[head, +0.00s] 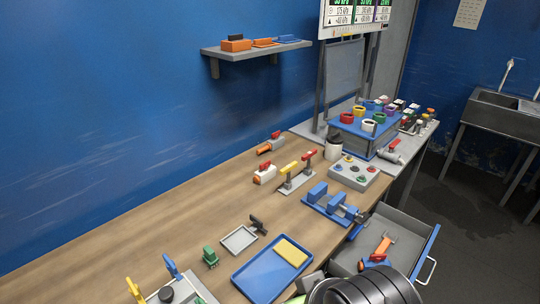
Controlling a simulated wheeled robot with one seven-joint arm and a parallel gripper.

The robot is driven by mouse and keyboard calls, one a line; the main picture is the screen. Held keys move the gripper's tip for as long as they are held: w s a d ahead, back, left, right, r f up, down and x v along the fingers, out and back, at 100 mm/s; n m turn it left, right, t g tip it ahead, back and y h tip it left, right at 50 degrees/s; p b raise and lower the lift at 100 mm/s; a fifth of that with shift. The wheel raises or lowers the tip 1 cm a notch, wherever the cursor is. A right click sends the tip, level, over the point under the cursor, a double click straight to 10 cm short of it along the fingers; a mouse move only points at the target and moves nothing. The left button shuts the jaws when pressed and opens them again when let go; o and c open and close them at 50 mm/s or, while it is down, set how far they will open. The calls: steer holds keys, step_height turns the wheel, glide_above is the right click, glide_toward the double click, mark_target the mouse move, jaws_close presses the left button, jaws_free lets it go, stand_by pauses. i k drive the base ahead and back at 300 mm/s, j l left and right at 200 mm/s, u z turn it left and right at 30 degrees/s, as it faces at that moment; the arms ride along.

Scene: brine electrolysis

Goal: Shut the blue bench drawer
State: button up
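The blue bench drawer stands open at the right front of the wooden bench, its blue front panel (429,256) pulled well out from the bench. A light metal handle (429,273) is on the outer face of the front. The grey inside shows, with an orange-handled tool and other small items (378,249) in it. Dark rounded links of my arm cover the near part of the drawer at the bottom edge. My gripper's fingertips cannot be made out, so whether anything touches the drawer is hidden.
A blue vise (331,205) sits on the bench edge beside the drawer. A blue tray (262,277) with a yellow block lies nearer. A grey button box (353,174) is behind the vise. Dark floor right of the drawer is clear up to the sink (503,112).

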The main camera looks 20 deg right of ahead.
mark_target(407, 255)
steer(key=k+l+z, duration=0.15)
steer(key=l+z, duration=0.25)
steer(key=k+l+z, duration=0.1)
steer(key=l+z, duration=0.7)
steer(key=i+j+u, duration=0.1)
steer(key=i+j, duration=0.15)
steer(key=j, duration=0.2)
steer(key=i+j, duration=0.3)
steer(key=j+u, duration=0.05)
steer(key=j, duration=0.05)
